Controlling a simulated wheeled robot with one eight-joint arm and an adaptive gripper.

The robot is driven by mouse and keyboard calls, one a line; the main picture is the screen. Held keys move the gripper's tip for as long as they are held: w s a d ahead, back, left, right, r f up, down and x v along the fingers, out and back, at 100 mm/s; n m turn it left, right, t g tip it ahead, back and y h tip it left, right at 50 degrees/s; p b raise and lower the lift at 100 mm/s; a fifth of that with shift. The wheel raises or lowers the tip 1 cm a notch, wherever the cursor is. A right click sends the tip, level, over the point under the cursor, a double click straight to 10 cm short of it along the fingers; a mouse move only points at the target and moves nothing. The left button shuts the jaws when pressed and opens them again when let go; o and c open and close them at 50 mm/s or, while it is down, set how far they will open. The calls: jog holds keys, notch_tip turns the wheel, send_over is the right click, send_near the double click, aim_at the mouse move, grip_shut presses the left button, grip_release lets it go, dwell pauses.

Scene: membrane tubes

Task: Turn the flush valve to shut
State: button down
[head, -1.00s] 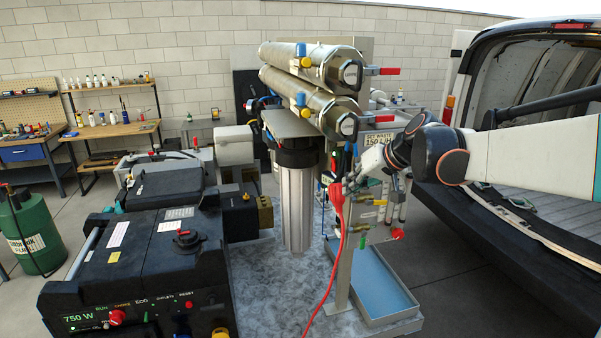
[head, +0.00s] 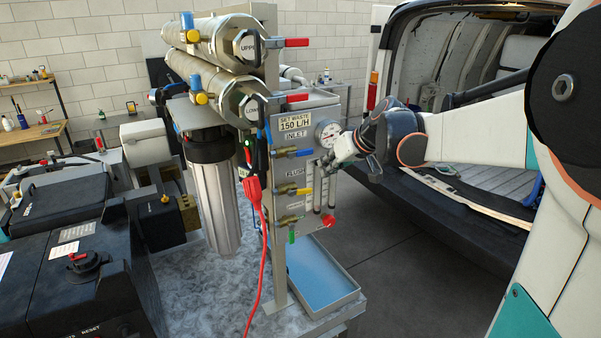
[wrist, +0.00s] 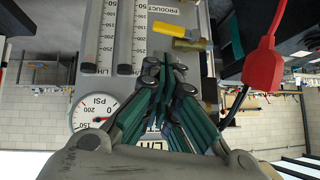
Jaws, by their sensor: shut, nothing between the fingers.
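The flush valve is the one with the yellow lever (head: 298,191), below the FLUSH label (head: 295,171) on the upright panel. Its lever lies level, pointing right in the head view. In the wrist view, which is upside down, the yellow lever (wrist: 183,32) lies just beyond the fingertips, attached to a brass body (wrist: 190,46). My gripper (head: 328,168) is in front of the panel, right of and slightly above the yellow lever. In the wrist view my gripper (wrist: 165,62) has its fingers together and empty. Any contact with the lever cannot be told.
A blue lever (head: 299,153) sits above and a green lever (head: 291,234), pointing down, below. A pressure gauge (head: 328,132) and flow tubes (head: 324,192) are close to my gripper. A red clamp with cable (head: 254,190) hangs left. A blue tray (head: 320,275) lies below.

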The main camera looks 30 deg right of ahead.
aim_at(311, 188)
jog(key=p+x, duration=0.1)
jog(key=x, duration=0.8)
jog(key=shift+w+a+f, duration=0.1)
jog(key=shift+w+a, duration=0.05)
jog(key=shift+d+f+m+y+b, duration=0.35)
jog(key=shift+y+b, duration=0.25)
jog(key=shift+b, duration=0.3)
jog(key=f+y+b, duration=0.1)
jog(key=b, duration=0.1)
jog(key=f+m+y+b, duration=0.1)
jog(key=b, duration=0.1)
jog(key=shift+d+f+y, duration=0.3)
jog(key=shift+d+f, duration=0.05)
jog(key=f+m+t+y+b, duration=0.1)
jog(key=f+m+y+b, duration=0.1)
jog(key=b, duration=0.2)
jog(key=a+f+m+t+y+b, duration=0.1)
jog(key=y+b, duration=0.1)
jog(key=b, duration=0.2)
jog(key=a+f+m+y+b, duration=0.1)
jog(key=f+m+y+b, duration=0.1)
jog(key=y+b, duration=0.1)
jog(key=shift+f+m+t+b, duration=0.3)
jog(key=shift+m+t+b, duration=0.1)
jog(key=shift+b, duration=0.5)
jog(key=shift+a, duration=0.2)
